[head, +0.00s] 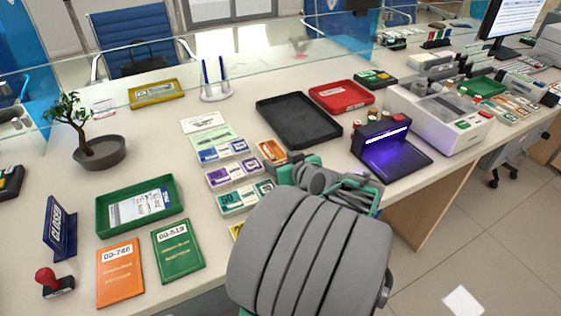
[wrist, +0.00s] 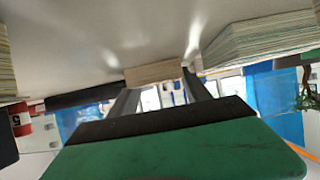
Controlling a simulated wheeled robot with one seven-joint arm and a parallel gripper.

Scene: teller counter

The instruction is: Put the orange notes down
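Blue-purple (head: 222,150), purple (head: 231,171) and teal (head: 245,196) notes lie to the left. A red tray (head: 342,110) and a lit purple scanner (head: 393,155) stand to the right. A glass screen runs behind. Bare counter shows near the green tray (head: 101,216).

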